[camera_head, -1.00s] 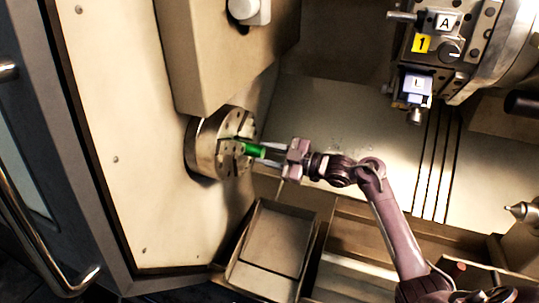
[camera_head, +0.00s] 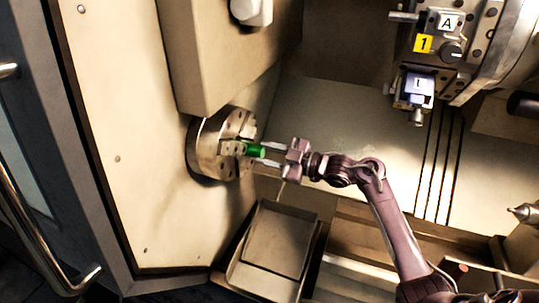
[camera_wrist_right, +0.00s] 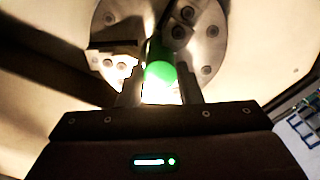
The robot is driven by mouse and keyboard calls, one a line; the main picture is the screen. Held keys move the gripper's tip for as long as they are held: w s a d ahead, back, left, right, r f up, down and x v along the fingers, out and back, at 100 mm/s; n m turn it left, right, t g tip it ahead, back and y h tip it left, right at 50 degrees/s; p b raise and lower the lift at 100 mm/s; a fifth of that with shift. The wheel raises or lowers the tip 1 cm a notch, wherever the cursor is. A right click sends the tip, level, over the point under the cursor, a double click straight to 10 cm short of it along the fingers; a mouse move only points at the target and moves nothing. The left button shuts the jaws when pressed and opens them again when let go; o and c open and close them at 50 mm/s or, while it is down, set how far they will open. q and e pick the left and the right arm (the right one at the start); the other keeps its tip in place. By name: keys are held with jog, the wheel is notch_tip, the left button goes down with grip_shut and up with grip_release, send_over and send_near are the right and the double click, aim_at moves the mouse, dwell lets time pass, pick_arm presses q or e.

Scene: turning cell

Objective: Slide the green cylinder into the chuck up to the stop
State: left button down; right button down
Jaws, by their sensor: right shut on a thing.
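The green cylinder (camera_head: 256,151) lies sideways at the face of the round metal chuck (camera_head: 207,150), its far end between the jaws. My right gripper (camera_head: 266,153) is shut on the cylinder's near part, a short way right of the chuck. In the right wrist view the cylinder (camera_wrist_right: 160,72) sits between my two fingers and points at the chuck face (camera_wrist_right: 212,55), beside its jaws. The inserted end is hidden, so I cannot tell whether it touches the stop. My left gripper is not in view.
A tool turret (camera_head: 440,60) is at the upper right and a pointed tailstock centre (camera_head: 522,212) at the right edge. A beige housing (camera_head: 215,60) overhangs above the chuck. An open metal tray (camera_head: 277,240) lies below. The bed right of the chuck is clear above my arm.

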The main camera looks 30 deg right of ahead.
jog(key=shift+f, duration=0.15)
dwell(0.3)
jog(key=c, duration=1.4)
grip_release()
jog(key=shift+c, duration=0.2)
jog(key=o, duration=0.5)
jog(key=shift+w+a, duration=0.15)
jog(key=shift+o, duration=0.5)
jog(key=shift+f, duration=0.1)
jog(key=v, duration=0.6)
jog(key=shift+s+d+p, duration=0.25)
jog(key=shift+p, duration=0.15)
